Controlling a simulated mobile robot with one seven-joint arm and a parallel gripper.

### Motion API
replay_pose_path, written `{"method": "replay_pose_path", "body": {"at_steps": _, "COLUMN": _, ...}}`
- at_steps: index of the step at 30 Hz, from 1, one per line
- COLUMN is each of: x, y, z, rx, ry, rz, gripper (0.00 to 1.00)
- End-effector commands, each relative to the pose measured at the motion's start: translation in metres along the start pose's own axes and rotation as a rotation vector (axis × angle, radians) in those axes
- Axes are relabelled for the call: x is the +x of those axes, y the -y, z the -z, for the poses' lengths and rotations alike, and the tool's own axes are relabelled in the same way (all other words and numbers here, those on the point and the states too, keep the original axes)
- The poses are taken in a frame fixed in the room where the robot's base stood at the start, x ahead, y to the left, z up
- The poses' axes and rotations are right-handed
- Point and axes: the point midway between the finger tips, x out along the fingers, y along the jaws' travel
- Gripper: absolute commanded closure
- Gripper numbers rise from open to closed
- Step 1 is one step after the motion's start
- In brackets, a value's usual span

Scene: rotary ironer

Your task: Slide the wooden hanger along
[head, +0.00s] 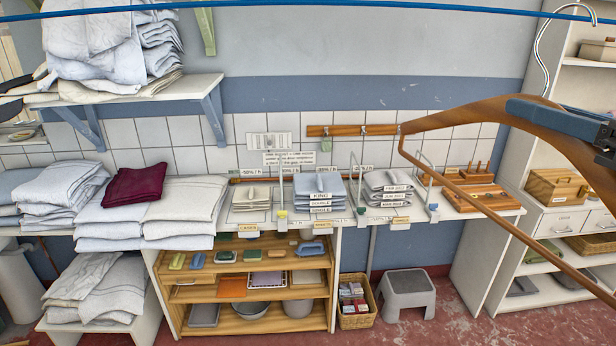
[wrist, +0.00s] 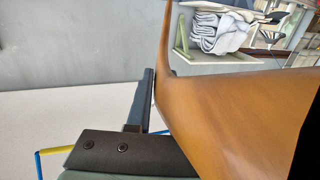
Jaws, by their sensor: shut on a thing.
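The wooden hanger (head: 480,113) is large and close at the right of the head view, with a shoulder and a lower bar that runs out of frame. My gripper (head: 566,120) comes in from the right and is shut on the hanger's shoulder near the hook. In the wrist view the hanger's wood (wrist: 235,110) fills the right side, against a dark finger (wrist: 141,103).
A wall shelf (head: 130,92) with stacked linen stands at the upper left. A counter (head: 350,217) with folded stacks and trays runs along the tiled wall. A grey step stool (head: 408,290) and a basket (head: 357,316) stand on the red floor. White shelving (head: 510,190) is behind the hanger.

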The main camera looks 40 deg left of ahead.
Motion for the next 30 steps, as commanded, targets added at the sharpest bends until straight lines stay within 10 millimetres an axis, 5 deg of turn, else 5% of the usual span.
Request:
{"method": "replay_pose_path", "body": {"at_steps": 18, "x": -0.012, "y": -0.036, "z": 0.003, "rx": -0.001, "ry": -0.002, "rz": 0.0, "gripper": 1.0}}
{"method": "replay_pose_path", "body": {"at_steps": 29, "x": -0.013, "y": -0.04, "z": 0.001, "rx": -0.002, "ry": -0.002, "rz": 0.0, "gripper": 1.0}}
{"method": "replay_pose_path", "body": {"at_steps": 30, "x": -0.013, "y": -0.04, "z": 0.001, "rx": -0.002, "ry": -0.002, "rz": 0.0, "gripper": 0.78}}
